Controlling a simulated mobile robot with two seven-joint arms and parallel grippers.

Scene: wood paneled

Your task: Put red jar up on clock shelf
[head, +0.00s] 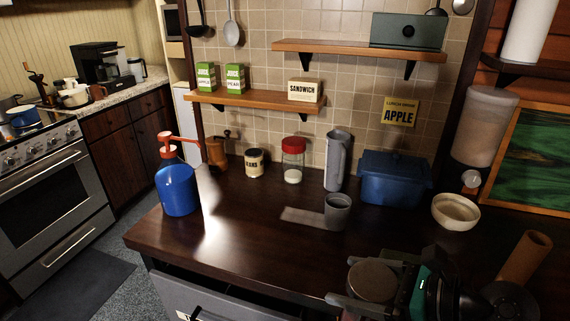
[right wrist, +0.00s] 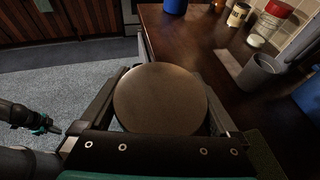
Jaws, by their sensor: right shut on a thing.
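The red jar (head: 293,160), clear glass with a red lid and pale contents, stands upright on the dark counter against the tiled wall. It also shows at the top right of the right wrist view (right wrist: 268,22). No clock face is clear on either wall shelf; the upper shelf (head: 340,49) carries a grey-green box (head: 408,31) with a dark knob. My right gripper (head: 345,281) is shut on a round brown-topped thing (head: 372,281) at the counter's front right, apart from the jar. Part of my left arm (right wrist: 35,122) shows in the right wrist view; its jaws are unclear.
The lower shelf (head: 240,99) holds two green cartons (head: 235,78) and a sandwich box (head: 303,91). A beans can (head: 254,162), grey pitcher (head: 338,160), grey cup (head: 337,212), blue pot (head: 394,178) and bowl (head: 454,211) surround the jar. The front middle of the counter is clear.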

